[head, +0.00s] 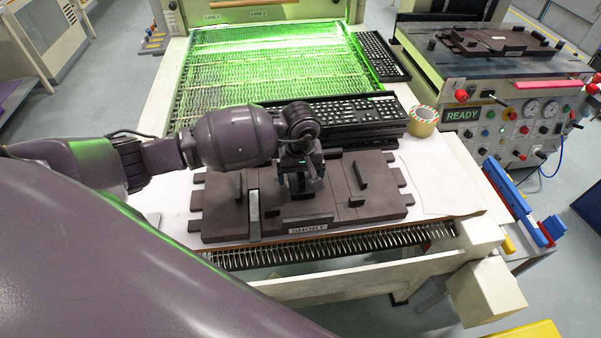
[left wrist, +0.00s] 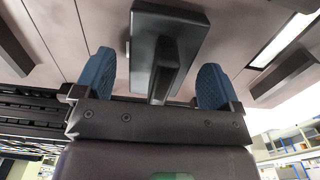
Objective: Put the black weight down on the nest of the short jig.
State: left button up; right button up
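The short jig (head: 375,208) is a dark brown plate with raised blocks and a "SHORT" label on its front edge, lying on the white table. The black weight (left wrist: 140,50), a dark block with an upright handle, rests on the jig's middle in the left wrist view; in the head view it is mostly hidden under my left gripper (head: 301,176). The gripper's blue fingers, also in the left wrist view (left wrist: 156,85), stand open on either side of the handle, with a gap at each side. My right gripper is not in view.
A green-lit mesh conveyor (head: 265,60) is further back. A press with a "READY" panel (head: 462,115) stands at right. White paper (head: 440,178) right of the jig is clear.

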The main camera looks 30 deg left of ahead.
pick_arm(q)
notch_tip(320, 180, up, 12)
dwell(0.7)
jog(key=shift+r, duration=0.1)
